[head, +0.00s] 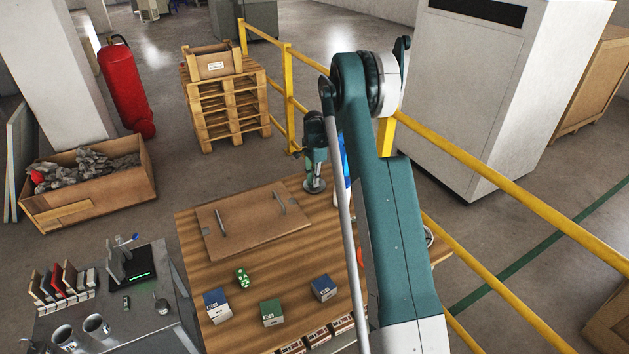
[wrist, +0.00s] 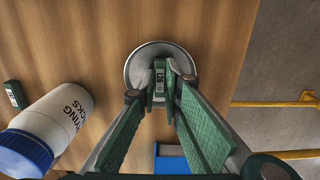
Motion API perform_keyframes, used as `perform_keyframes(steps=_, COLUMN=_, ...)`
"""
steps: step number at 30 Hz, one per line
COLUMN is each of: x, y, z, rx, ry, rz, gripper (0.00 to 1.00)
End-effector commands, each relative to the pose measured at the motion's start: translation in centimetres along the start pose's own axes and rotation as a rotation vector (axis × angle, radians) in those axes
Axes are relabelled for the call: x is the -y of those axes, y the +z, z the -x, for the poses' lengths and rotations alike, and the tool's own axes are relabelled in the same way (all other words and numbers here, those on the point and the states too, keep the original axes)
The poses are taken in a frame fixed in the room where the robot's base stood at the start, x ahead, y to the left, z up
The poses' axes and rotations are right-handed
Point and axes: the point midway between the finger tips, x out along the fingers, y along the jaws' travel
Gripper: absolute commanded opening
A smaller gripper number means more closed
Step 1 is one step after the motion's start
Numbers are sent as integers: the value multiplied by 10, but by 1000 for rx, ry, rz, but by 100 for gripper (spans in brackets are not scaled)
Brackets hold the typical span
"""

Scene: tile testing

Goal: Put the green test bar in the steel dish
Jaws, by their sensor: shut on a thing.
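My gripper (wrist: 160,98) is shut on a small upright bar with green on it and a pale label, the green test bar (wrist: 160,76). The fingers partly hide the bar. The steel dish (wrist: 135,66) is round and lies directly under the fingertips in the wrist view, with the bar over its inside. I cannot tell whether the bar touches the dish floor. In the head view my gripper (head: 315,172) points down over the steel dish (head: 315,188) at the table's far right corner.
A white bottle with a blue cap (wrist: 60,118) lies at left in the wrist view, beside a small green labelled piece (wrist: 14,94). A blue object (wrist: 172,162) is near the fingers. A brown board (head: 250,228) and several blocks occupy the wooden table (head: 195,262). Yellow railing (head: 480,172) runs behind.

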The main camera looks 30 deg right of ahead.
Motion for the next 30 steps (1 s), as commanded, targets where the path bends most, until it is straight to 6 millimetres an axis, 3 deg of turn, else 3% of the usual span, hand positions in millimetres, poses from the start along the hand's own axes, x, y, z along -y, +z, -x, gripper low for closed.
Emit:
perform_keyframes(steps=6, x=0, y=0, z=0, rx=0, ry=0, rz=0, gripper=0)
perform_keyframes(steps=7, x=0, y=0, z=0, rx=0, ry=0, rz=0, gripper=10)
perform_keyframes(steps=11, x=0, y=0, z=0, rx=0, ry=0, rz=0, gripper=26)
perform_keyframes(steps=30, x=0, y=0, z=0, rx=0, ry=0, rz=0, gripper=26)
